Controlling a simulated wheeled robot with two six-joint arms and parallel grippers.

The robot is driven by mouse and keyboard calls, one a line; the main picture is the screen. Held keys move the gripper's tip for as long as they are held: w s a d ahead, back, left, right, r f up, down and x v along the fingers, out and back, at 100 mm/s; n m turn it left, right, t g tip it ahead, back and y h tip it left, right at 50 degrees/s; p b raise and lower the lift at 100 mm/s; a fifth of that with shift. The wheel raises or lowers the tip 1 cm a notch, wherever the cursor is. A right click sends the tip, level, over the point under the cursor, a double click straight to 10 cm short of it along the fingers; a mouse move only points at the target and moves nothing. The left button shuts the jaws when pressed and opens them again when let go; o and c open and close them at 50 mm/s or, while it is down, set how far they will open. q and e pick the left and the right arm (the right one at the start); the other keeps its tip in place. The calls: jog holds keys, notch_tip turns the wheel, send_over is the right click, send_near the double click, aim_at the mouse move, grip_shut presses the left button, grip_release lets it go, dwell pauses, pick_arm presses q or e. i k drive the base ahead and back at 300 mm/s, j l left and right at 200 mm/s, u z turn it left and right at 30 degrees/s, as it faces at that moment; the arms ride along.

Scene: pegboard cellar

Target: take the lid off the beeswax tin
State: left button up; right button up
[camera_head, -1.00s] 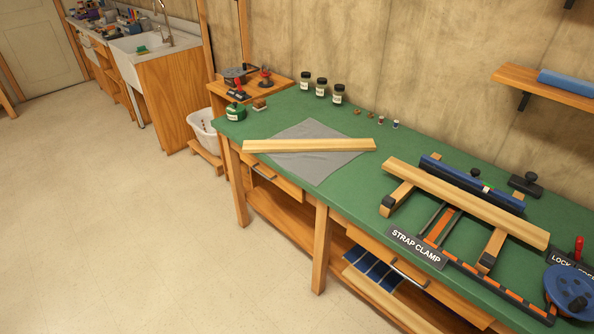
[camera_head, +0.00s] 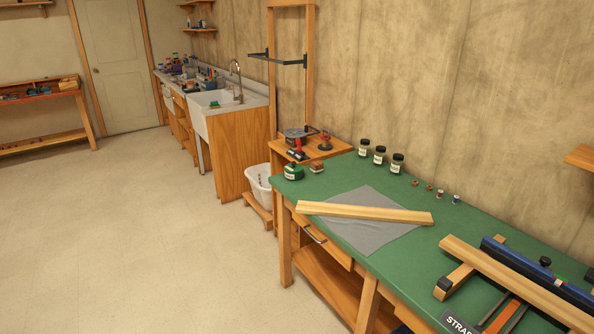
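No tin that I can surely name as the beeswax tin shows; labels are too small to read. A small green container (camera_head: 293,172) with a pale label stands at the far left corner of the green bench top. A small brownish item (camera_head: 317,167) sits just right of it. Three dark-lidded jars with white labels, one of them the left jar (camera_head: 363,147), stand along the back edge by the wall. Neither of my grippers is in view.
The green bench (camera_head: 315,187) holds a wooden board (camera_head: 365,213) on a grey cloth (camera_head: 365,240), and a clamp rig (camera_head: 525,265) at right. A white bin (camera_head: 258,183) stands left of the bench. A sink cabinet (camera_head: 237,150) is further back. The floor at left is clear.

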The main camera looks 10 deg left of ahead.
aim_at(293, 168)
jog(key=i+j+z, duration=0.35)
jog(key=i+j, duration=0.7)
